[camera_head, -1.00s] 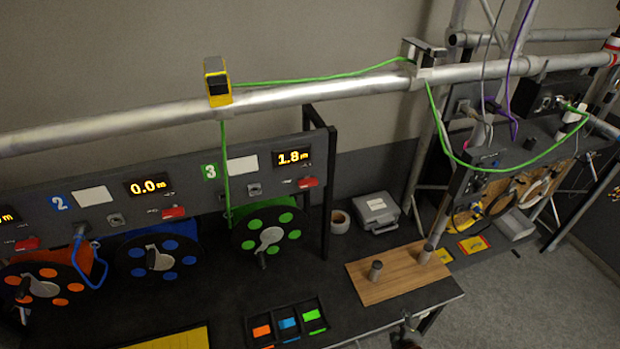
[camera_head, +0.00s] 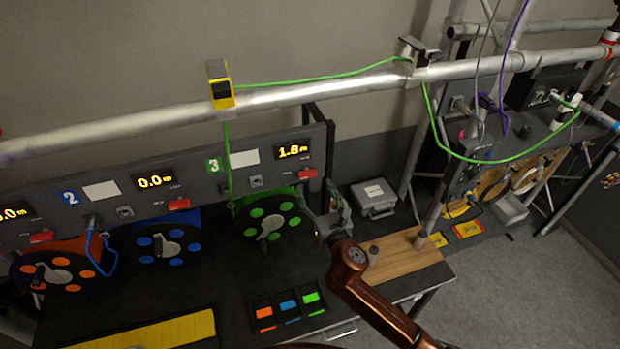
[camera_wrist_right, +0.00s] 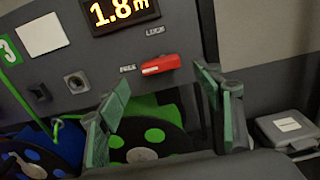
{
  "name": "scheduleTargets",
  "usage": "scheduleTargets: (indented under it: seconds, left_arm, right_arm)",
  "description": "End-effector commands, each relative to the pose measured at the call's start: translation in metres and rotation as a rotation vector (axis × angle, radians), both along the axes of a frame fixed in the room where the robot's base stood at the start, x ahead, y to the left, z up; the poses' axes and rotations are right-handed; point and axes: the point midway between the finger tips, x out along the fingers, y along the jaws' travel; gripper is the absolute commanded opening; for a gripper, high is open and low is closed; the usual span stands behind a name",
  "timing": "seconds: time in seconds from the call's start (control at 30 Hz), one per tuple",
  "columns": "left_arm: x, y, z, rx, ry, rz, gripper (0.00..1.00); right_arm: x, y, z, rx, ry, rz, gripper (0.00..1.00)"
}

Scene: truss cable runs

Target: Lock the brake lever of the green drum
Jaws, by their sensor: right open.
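The green drum (camera_head: 267,220) stands below panel section 3, whose display reads 1.8 m; it also shows low in the right wrist view (camera_wrist_right: 160,136). Its red brake lever (camera_head: 307,173) is on the panel under the display. In the right wrist view the lever (camera_wrist_right: 161,64) lies roughly horizontal, beside the FREE label and below the LOCK label. My right gripper (camera_head: 322,203) is open and empty, just right of the green drum and below the lever. In the wrist view the lever appears between its spread fingers (camera_wrist_right: 162,84), not touching them. My left gripper is out of view.
The blue drum (camera_head: 165,243) and orange drum (camera_head: 55,271) stand left, with their own red levers. A green cable (camera_head: 310,80) runs over the truss tube (camera_head: 290,95) and down to the green drum. A grey case (camera_head: 373,197) and wooden board (camera_head: 408,262) are to the right.

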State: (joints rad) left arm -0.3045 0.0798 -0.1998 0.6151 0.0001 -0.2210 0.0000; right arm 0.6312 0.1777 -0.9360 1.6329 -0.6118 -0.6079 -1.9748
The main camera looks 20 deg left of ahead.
Motion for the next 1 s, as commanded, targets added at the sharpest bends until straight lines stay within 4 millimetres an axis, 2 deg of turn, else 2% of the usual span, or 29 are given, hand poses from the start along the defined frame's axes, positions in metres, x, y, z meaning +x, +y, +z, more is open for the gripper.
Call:
scheduleTargets:
  seconds: [0.1, 0.3, 0.7, 1.0]
  left_arm:
    - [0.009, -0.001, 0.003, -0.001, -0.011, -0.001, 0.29]
    - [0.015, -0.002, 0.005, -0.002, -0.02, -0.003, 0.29]
    - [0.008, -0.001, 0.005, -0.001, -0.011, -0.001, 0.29]
    - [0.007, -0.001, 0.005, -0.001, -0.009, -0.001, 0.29]
  right_arm:
    - [0.016, 0.011, 0.001, 0.002, 0.002, -0.002, 0.61]
    - [0.035, 0.024, 0.001, 0.002, 0.002, -0.001, 0.61]
    - [0.042, 0.027, 0.0, 0.003, 0.003, -0.002, 0.61]
    - [0.042, 0.027, 0.0, 0.003, 0.003, -0.002, 0.42]
